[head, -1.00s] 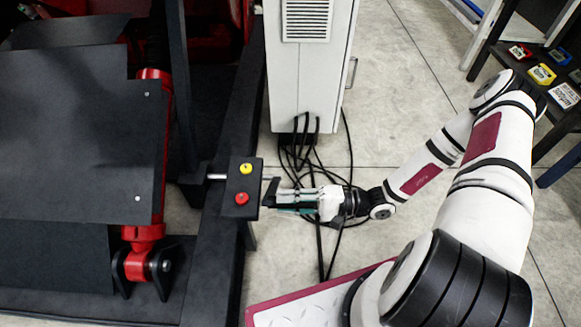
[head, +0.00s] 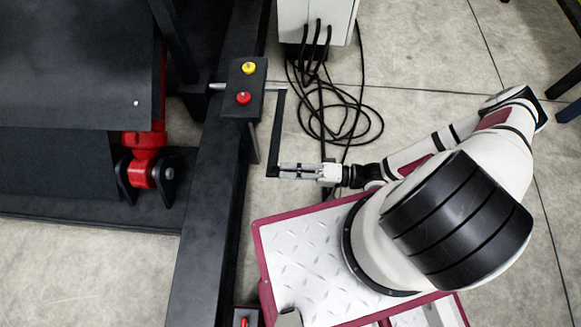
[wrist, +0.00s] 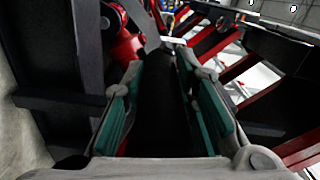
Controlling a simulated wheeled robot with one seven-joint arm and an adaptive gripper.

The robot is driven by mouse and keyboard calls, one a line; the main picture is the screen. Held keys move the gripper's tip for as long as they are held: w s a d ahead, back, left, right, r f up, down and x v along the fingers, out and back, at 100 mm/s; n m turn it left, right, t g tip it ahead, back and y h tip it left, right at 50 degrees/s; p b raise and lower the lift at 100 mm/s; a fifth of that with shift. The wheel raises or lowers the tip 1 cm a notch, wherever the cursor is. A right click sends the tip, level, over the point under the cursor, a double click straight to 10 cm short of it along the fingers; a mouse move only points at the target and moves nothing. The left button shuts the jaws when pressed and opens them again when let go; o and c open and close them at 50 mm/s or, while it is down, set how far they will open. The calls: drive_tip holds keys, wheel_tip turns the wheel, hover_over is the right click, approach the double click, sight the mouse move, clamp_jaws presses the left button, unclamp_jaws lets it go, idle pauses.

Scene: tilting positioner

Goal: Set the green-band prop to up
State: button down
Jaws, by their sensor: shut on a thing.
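A black crank lever (head: 277,130) sits on a silver shaft (head: 272,87) at the side of the positioner frame. The lever runs from the shaft toward the bottom of the head view. My gripper (head: 282,171) is at the lever's far end, shut on it. In the wrist view a dark bar (wrist: 163,95) lies between the teal pads of my gripper (wrist: 165,110). I see no green band on the lever, and the prop itself cannot be told apart from the dark frame parts.
A black box with a yellow button (head: 249,68) and a red button (head: 243,98) sits on the frame beam (head: 205,220) beside the shaft. A white cabinet (head: 318,18) stands behind, with loose black cables (head: 345,130) on the floor. Red cylinder parts (head: 143,160) are at left.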

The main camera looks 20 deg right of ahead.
drive_tip(key=shift+s+f, duration=0.3)
drive_tip(key=shift+f, duration=0.15)
drive_tip(key=c, duration=1.3)
unclamp_jaws()
drive_tip(key=v, duration=1.2)
drive_tip(key=shift+w+r, duration=0.2)
drive_tip(key=shift+w, duration=0.1)
drive_tip(key=shift+d, duration=0.1)
